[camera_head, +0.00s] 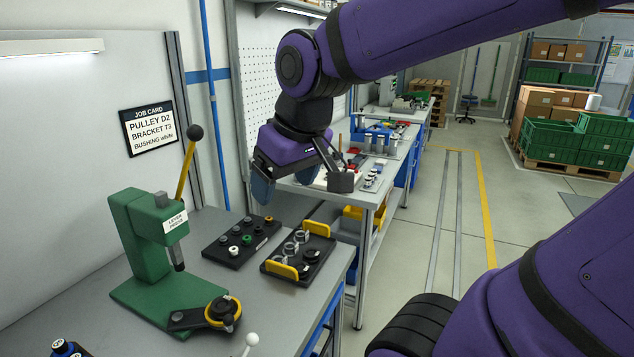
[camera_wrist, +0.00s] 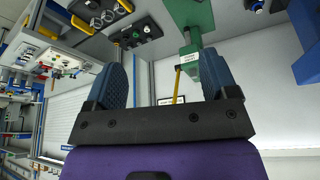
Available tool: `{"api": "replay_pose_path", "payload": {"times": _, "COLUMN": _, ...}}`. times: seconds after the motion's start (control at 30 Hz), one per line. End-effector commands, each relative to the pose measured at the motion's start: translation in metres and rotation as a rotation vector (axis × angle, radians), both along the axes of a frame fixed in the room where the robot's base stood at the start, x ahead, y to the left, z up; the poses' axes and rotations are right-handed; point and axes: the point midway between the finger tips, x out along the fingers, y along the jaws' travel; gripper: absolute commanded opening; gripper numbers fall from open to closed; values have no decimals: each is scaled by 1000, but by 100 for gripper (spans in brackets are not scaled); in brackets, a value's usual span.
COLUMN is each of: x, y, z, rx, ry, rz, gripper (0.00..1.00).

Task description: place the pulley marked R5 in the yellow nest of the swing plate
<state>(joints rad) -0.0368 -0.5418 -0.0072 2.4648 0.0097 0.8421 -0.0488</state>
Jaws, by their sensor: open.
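A black tray (camera_head: 268,267) with two yellow handles holds several round grey and dark pulleys; their markings are too small to read, so I cannot tell which is R5. The swing plate (camera_head: 184,318) sits at the foot of the green lever press, with a yellow ring nest (camera_head: 211,314) at its right end. The nest's inside looks dark; I cannot tell whether anything sits in it. My gripper (camera_head: 263,188) is open and empty, above and behind the tray and the bushing block. Its two blue fingers stand apart in the wrist view (camera_wrist: 165,78).
The green press (camera_head: 130,235) has a raised yellow lever (camera_head: 186,168). A black block (camera_head: 215,252) with small bushings lies between press and tray. A job card (camera_head: 148,127) reads Pulley D2, Bracket T3, Bushing white. A white-knobbed stick (camera_head: 251,341) stands at the front edge.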

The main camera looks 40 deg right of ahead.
Motion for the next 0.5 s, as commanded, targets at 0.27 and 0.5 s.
{"api": "replay_pose_path", "payload": {"times": 0.27, "x": -50, "y": -6, "z": 13, "rx": 8, "ry": -69, "rz": -56, "gripper": 79}}
{"api": "replay_pose_path", "payload": {"times": 0.5, "x": -63, "y": -7, "z": 13, "rx": 11, "ry": -85, "rz": -74, "gripper": 79}}
